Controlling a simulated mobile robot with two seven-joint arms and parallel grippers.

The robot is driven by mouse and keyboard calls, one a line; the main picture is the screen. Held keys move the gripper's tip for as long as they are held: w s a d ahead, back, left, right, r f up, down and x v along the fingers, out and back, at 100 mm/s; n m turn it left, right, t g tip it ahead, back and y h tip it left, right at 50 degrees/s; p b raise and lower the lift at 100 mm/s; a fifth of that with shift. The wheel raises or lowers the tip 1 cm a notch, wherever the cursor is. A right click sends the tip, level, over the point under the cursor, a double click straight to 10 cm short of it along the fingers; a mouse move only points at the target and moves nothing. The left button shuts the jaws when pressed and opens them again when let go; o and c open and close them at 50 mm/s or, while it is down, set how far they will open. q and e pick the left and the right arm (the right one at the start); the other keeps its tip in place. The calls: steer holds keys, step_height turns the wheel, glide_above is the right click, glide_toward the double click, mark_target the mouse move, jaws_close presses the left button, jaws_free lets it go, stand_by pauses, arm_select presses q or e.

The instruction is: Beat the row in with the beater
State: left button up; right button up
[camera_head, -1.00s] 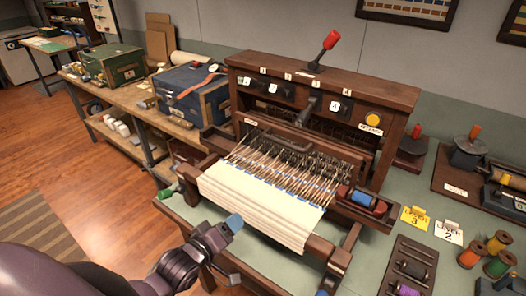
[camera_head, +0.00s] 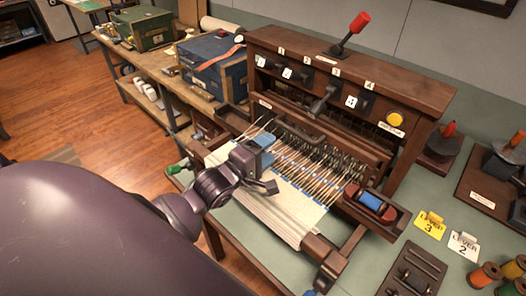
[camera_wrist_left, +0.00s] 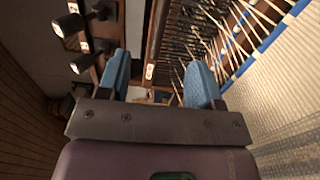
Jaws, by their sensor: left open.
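A dark wooden loom (camera_head: 400,90) stands on a green-topped table. White warp threads (camera_head: 312,165) with blue marks run from it into cream cloth (camera_head: 270,205) at the front. A dark crossbar behind the threads (camera_head: 300,125) appears to be the beater; its exact outline is hard to tell. My left gripper (camera_head: 263,150) is over the left part of the threads, open, with blue fingertips. In the left wrist view its fingers (camera_wrist_left: 158,80) are spread with nothing visible held between them; threads pass beside the right finger. My right gripper is not in view.
A red-topped lever (camera_head: 347,35) rises from the loom's top, with numbered black levers below. A tray with a blue spool (camera_head: 370,202) sits at the loom's right front. A blue chest (camera_head: 213,65) stands behind left.

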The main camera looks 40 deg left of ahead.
mark_target(291, 132)
arm_select(q)
steer(key=shift+w+d, duration=0.2)
steer(key=shift+w, duration=1.1)
steer(key=shift+w+d, duration=0.2)
steer(key=shift+w, duration=1.15)
steer(key=shift+w+d, duration=0.2)
steer(key=shift+w, duration=1.1)
steer(key=c, duration=1.1)
steer(key=shift+s+a, duration=0.35)
steer(key=shift+s, duration=2.3)
steer(key=shift+s+a, duration=0.4)
steer(key=shift+s, duration=2.25)
steer(key=shift+s+a, duration=0.35)
steer(key=shift+s, duration=2.3)
jaws_close()
steer(key=shift+o, duration=0.3)
jaws_free()
steer(key=o, duration=1.1)
